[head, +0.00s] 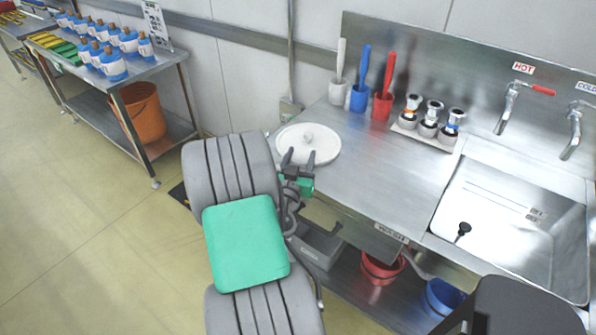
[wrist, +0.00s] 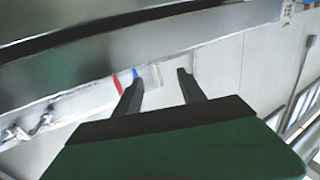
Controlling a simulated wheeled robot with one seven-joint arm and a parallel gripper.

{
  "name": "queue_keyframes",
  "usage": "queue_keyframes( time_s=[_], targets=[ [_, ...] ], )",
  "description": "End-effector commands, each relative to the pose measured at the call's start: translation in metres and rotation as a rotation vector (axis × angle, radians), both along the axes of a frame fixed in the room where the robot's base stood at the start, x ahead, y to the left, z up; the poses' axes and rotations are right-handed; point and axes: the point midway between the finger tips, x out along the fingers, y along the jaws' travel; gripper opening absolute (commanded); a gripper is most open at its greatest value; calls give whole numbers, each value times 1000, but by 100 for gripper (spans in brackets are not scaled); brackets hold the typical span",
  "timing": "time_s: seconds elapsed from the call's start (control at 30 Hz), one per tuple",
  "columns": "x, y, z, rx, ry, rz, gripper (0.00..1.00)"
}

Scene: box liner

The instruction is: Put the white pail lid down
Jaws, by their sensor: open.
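The white pail lid (head: 325,140) lies flat on the left end of the steel counter (head: 370,185), with its round knob upward. My gripper (head: 299,157) is at the lid's front edge in the head view, its two fingers pointing toward the knob. The fingers are apart with nothing between them. I cannot tell whether they touch the lid. In the wrist view my gripper (wrist: 160,82) is also open and empty, and the lid cannot be made out there.
White, blue and red brushes in holders (head: 359,90) stand behind the lid. Several small capped items sit on a tray (head: 424,138) to the right, before the sink (head: 515,220). Red (head: 382,268) and blue (head: 443,296) pails are under the counter. Mid-counter is clear.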

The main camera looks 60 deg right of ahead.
Motion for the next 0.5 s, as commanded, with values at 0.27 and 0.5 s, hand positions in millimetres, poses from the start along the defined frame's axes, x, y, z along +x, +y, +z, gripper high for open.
queue_keyframes(
  time_s=[0.27,0.5],
  targets=[
    [-9,36,-1,-1,0,1,48],
    [-10,39,0,0,-1,-1,48]
  ],
)
